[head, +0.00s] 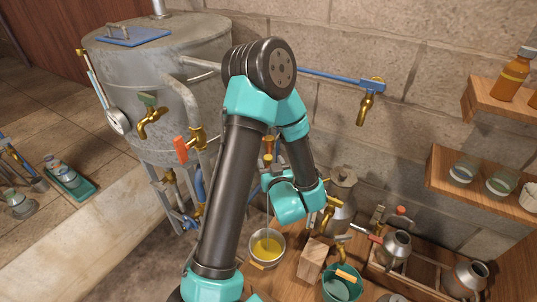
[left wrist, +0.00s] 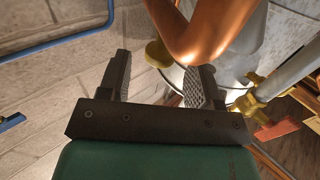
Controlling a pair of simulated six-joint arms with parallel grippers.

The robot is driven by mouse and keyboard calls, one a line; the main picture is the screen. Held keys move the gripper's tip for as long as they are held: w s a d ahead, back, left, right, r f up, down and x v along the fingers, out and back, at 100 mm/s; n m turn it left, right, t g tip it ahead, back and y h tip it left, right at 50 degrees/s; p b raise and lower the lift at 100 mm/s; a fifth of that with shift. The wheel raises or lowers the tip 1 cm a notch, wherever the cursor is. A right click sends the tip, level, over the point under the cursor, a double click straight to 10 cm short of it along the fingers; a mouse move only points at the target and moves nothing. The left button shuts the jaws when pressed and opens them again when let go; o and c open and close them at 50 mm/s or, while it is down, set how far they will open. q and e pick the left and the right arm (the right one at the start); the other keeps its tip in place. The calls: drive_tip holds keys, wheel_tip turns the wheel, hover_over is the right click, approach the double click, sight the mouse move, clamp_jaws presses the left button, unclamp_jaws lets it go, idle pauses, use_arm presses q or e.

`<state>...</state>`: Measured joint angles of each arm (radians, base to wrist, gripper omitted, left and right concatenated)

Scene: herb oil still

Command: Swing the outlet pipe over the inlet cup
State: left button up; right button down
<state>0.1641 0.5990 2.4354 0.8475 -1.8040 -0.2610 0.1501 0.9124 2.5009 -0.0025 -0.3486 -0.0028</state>
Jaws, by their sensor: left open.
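A curved copper-coloured pipe (left wrist: 195,35) crosses the top of the left wrist view, close to the right finger; I cannot tell for sure that it is the outlet pipe. My left gripper (left wrist: 158,75) is open, with nothing seen held between its fingers. Touch between finger and pipe cannot be told. In the head view my left arm bends down over the bench, and its fingers are hidden behind its own links. I cannot pick out the inlet cup with certainty. My right gripper is not seen.
A grey metal still (head: 155,65) stands at the left, with brass taps. A blue pipe (head: 325,76) runs along the wall to a brass tap (head: 368,102). A bowl of yellow liquid (head: 266,248), a wood block (head: 312,260) and a green bucket (head: 342,285) crowd the bench.

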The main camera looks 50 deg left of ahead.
use_arm(q)
drive_tip(key=x, duration=0.5)
drive_tip(key=shift+c, duration=0.4)
clamp_jaws()
